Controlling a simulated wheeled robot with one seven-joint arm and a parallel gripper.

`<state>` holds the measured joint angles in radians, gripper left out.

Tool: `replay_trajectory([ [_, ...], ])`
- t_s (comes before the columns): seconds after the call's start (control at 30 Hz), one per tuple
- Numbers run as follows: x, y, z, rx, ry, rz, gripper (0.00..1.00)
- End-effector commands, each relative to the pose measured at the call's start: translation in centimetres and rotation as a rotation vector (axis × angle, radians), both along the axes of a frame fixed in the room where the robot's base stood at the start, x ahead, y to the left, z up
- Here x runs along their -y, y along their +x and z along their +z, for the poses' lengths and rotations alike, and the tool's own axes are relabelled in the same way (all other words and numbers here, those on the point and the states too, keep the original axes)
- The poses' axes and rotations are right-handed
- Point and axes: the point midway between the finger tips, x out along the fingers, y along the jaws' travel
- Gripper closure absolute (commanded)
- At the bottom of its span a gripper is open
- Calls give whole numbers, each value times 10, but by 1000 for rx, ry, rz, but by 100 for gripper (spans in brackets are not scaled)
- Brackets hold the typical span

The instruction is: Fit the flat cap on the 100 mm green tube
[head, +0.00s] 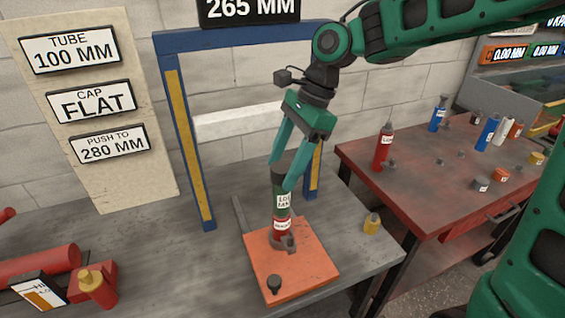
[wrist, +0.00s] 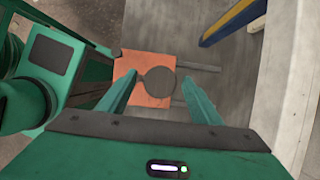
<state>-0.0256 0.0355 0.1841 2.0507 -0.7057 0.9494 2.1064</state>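A stack stands upright on the orange plate (head: 315,262) on the grey bench. It has a red labelled piece (head: 281,226) at the bottom, the green tube (head: 281,188) with a white label above it, and a dark grey flat-topped cap (head: 299,160) on top. From above, the cap shows as a dark disc (wrist: 158,80) in the wrist view. My gripper (head: 282,175) reaches down over the stack, its teal fingers on either side of the cap. In the wrist view the fingers (wrist: 160,84) are spread, with a gap visible at the right finger. Whether the cap is fully seated is hidden.
A blue and yellow frame (head: 183,135) stands behind the stack, with a 265 MM display (head: 250,9). A board (head: 90,110) reads tube 100 MM, cap flat, push to 280 MM. A small yellow part (head: 372,223) lies right. A red table (head: 430,180) holds bottles and caps.

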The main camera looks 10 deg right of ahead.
Motion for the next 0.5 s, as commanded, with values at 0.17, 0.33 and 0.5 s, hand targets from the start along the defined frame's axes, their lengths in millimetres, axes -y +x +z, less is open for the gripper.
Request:
replay_trajectory([
  [0.17, 0, 0, 0, 0, 0, 0, 41],
  [0.33, 4, 2, 11, 2, 1, -1, 41],
  [0.5, 16, 6, 39, 4, 2, -2, 41],
])
